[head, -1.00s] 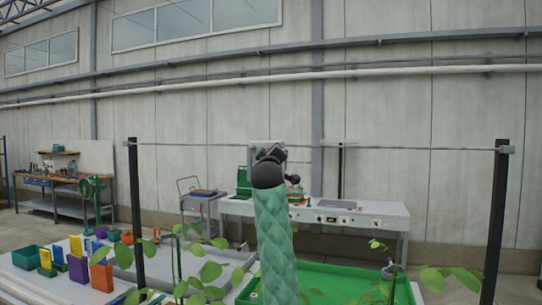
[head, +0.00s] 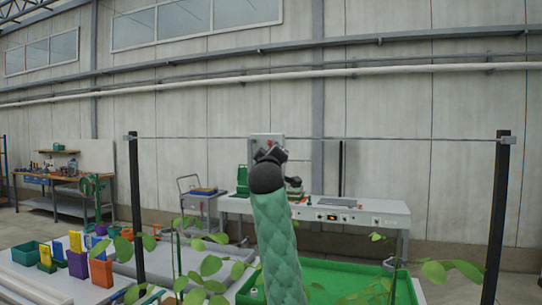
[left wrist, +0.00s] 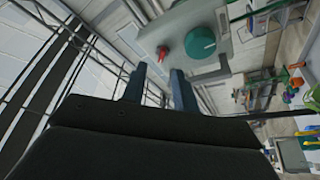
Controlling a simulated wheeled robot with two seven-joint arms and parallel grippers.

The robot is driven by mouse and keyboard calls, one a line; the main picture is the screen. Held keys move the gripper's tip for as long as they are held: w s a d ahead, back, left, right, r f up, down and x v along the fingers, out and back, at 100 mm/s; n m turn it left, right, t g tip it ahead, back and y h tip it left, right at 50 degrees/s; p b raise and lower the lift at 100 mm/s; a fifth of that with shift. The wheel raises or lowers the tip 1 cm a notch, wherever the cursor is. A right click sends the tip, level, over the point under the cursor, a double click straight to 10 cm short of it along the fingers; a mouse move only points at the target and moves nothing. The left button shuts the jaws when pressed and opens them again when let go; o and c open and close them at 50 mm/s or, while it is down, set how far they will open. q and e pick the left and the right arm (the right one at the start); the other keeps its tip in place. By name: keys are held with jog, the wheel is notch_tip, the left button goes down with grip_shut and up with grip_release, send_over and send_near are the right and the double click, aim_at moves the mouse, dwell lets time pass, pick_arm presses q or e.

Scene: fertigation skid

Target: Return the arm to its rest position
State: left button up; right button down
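An arm of mine in a green quilted sleeve (head: 275,235) rises from the bottom middle of the head view. It ends in a dark wrist and gripper (head: 270,155), whose fingers I cannot make out there. In the left wrist view my left gripper (left wrist: 158,70) has two dark fingers with a clear gap between them, and nothing shows in the gap. Past the fingers is a grey box with a green round knob (left wrist: 201,43) and a red handle (left wrist: 162,53). The grey box (head: 266,138) also shows behind the wrist in the head view. My right gripper is not seen.
Two dark posts (head: 137,215) (head: 497,215) carry a wire across the view. Leafy plants (head: 210,265) stand in front. A green tray (head: 340,278) lies at lower right, coloured bins (head: 101,272) at left. A bench (head: 380,214) and a cart (head: 200,208) stand behind.

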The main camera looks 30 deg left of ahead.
pick_arm(q)
jog(key=shift+s+d+f, duration=0.15)
jog(key=shift+s+d, duration=0.1)
jog(key=shift+s, duration=0.2)
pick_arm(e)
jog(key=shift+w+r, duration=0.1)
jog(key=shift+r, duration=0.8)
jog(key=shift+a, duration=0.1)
